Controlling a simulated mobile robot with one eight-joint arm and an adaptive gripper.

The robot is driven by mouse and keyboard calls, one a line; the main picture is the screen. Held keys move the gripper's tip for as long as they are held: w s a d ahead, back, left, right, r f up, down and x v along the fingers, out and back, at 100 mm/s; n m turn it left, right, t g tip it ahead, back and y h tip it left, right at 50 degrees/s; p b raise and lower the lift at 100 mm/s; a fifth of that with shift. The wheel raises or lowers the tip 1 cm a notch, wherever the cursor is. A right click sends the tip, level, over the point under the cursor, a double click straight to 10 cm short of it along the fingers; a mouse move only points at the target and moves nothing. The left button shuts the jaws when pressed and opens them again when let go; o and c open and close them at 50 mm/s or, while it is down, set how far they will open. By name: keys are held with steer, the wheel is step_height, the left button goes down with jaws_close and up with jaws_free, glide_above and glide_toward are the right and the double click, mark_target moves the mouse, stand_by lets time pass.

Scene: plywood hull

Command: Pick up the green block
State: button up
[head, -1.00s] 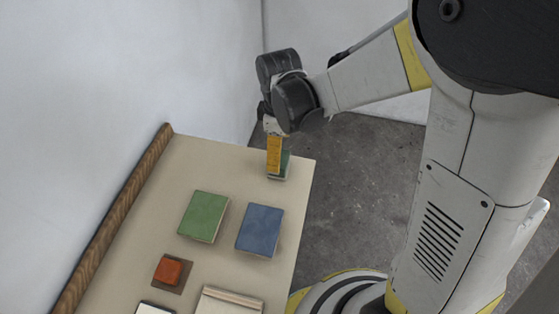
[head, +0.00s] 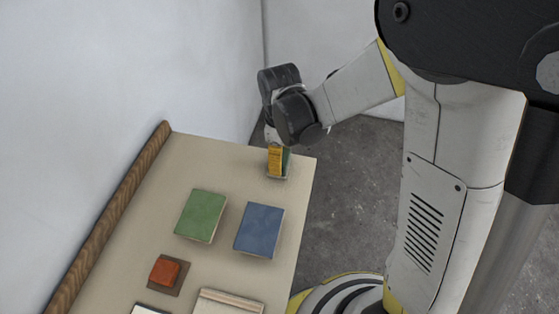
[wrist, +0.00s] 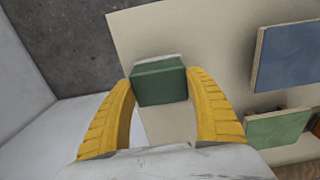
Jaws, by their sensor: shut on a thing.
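The green block (wrist: 159,82) sits between the yellow fingertips of my gripper (wrist: 160,86) in the wrist view, with a finger against each side. In the head view my gripper (head: 275,160) is at the far right corner of the table. Its yellow fingers hide much of the green block (head: 287,162), which shows as a green strip. My gripper is shut on the green block. A pale edge shows by the block, and I cannot tell whether the block is clear of the surface.
On the pale table (head: 235,170) lie a flat green panel (head: 201,215), a blue panel (head: 259,230) and a red block on a brown square (head: 165,270). A wooden rail (head: 115,220) runs along the left edge by the wall.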

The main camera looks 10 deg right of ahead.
mark_target(283, 157)
steer(key=shift+r+p, duration=0.3)
steer(key=shift+r, duration=0.2)
steer(key=r+p, duration=0.1)
steer(key=r, duration=0.1)
steer(key=d+r+p, duration=0.1)
steer(key=r, duration=0.1)
steer(key=shift+s, duration=0.2)
steer(key=s+d+r+p, duration=0.3)
steer(key=d+r, duration=0.3)
steer(key=d, duration=0.3)
steer(key=shift+s+d, duration=0.3)
steer(key=shift+s, duration=0.45)
